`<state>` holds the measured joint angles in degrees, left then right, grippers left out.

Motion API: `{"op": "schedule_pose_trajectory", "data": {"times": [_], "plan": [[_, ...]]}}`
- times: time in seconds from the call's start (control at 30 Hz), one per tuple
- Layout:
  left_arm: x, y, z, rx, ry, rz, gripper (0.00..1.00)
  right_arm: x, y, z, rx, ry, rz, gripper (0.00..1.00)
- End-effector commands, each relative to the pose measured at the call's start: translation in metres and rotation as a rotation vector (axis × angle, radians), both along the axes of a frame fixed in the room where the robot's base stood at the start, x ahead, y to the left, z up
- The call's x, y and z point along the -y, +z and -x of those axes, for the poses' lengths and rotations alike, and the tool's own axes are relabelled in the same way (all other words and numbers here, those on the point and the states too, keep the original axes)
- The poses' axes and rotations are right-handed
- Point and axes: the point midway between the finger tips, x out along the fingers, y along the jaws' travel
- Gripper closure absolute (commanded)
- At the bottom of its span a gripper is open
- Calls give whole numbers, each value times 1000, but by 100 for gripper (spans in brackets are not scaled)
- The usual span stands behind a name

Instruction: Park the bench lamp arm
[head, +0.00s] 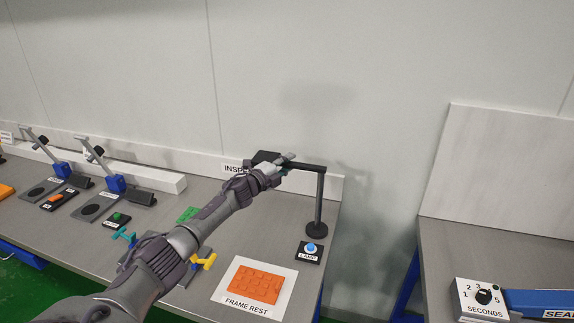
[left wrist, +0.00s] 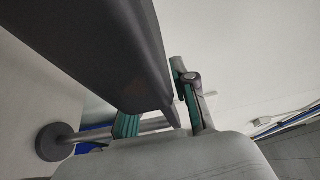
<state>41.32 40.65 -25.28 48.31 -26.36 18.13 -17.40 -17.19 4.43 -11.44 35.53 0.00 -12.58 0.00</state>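The black bench lamp stands at the bench's right end. Its round base and upright post (head: 319,205) are clear in the head view, and its horizontal arm (head: 309,167) reaches left to a flat dark head (head: 265,156). My left gripper (head: 284,162) is at the lamp arm, near the head. In the left wrist view the dark lamp head (left wrist: 105,50) fills the upper left and partly hides one finger. My left fingers (left wrist: 160,108) stand apart, with the narrow dark arm between them and a gap beside one finger. My right gripper is not in view.
A blue LAMP button (head: 310,248) sits beside the lamp base. An orange block lies on the FRAME REST mat (head: 232,300). Toggle clamps (head: 116,183) and coloured valve handles stand to the left. A second bench with a SECONDS dial (head: 484,296) is at right, across a gap.

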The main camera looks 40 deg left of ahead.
Motion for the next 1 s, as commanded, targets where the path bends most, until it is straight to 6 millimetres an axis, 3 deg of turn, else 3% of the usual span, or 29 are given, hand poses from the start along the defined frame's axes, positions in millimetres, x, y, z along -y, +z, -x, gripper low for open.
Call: {"op": "schedule_pose_trajectory", "data": {"times": [0.47, 1.0], "plan": [[-3, -3, 7, -5, 4, -7, 60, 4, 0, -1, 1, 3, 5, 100], [-10, -4, 95, -7, 1, -6, 60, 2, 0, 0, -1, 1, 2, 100]]}}
